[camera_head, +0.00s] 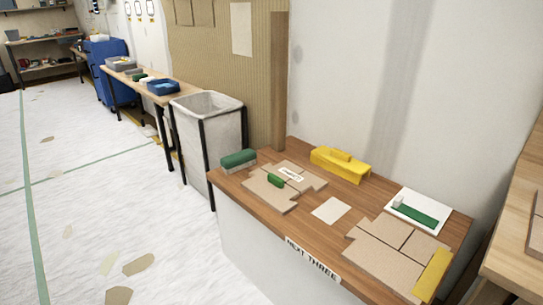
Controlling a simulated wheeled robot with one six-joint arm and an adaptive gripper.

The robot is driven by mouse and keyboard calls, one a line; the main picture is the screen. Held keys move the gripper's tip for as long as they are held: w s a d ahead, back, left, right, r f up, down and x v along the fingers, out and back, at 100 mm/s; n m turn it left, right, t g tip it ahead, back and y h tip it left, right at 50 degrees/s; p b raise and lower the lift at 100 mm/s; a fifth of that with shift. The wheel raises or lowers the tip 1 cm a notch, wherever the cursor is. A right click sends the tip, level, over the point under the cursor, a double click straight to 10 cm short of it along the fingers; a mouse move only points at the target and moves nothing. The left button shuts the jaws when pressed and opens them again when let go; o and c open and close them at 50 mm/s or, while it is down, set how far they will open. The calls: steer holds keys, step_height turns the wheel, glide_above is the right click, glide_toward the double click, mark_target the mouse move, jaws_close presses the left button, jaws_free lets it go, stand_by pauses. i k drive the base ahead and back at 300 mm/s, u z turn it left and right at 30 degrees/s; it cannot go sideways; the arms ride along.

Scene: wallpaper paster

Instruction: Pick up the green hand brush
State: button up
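A green block-shaped thing with a paler, greyish lower part, which looks like the green hand brush (238,158), sits at the left back corner of the wooden-topped table (323,239). It lies beside the cardboard pieces (268,194), close to the table's left edge. A smaller green object (275,181) lies on those cardboard pieces. My gripper is not in view.
A yellow tool (340,164) stands at the table's back. A white board with a green strip (418,212), more cardboard (385,253) and a yellow piece (432,274) are at right. A grey bin (208,105) stands behind the brush. Floor at left is mostly open.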

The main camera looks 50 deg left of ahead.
mark_target(236, 162)
steer(key=i, duration=0.2)
steer(key=u, duration=1.05)
